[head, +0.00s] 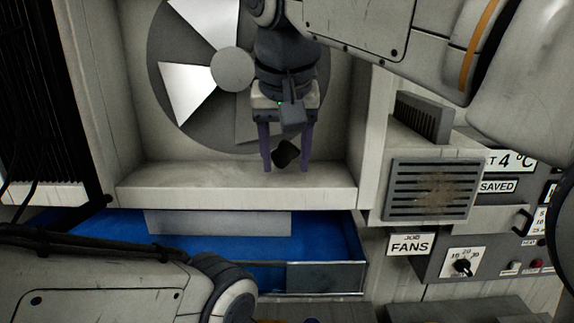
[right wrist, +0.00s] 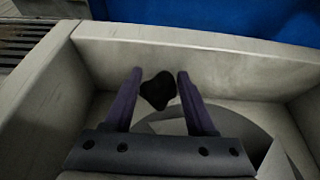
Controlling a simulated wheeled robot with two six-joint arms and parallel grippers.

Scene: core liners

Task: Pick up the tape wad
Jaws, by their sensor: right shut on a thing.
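The tape wad (head: 286,153) is a small, dark, lumpy piece. My right gripper (head: 286,166) points down in front of the fan and is shut on the wad, which sits between its two purple fingers near the tips. In the right wrist view the wad (right wrist: 158,90) shows as a black lump between the fingers of the right gripper (right wrist: 160,73). My left arm crosses the lower left of the head view, but its gripper is out of the picture.
A large round fan (head: 232,69) sits in a pale recess with a front ledge (head: 230,197). Below is an open blue-lined drawer (head: 330,235). A vent grille (head: 433,190) and a dial panel (head: 463,263) labelled "FANS" stand at the right. A black finned panel is at the left.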

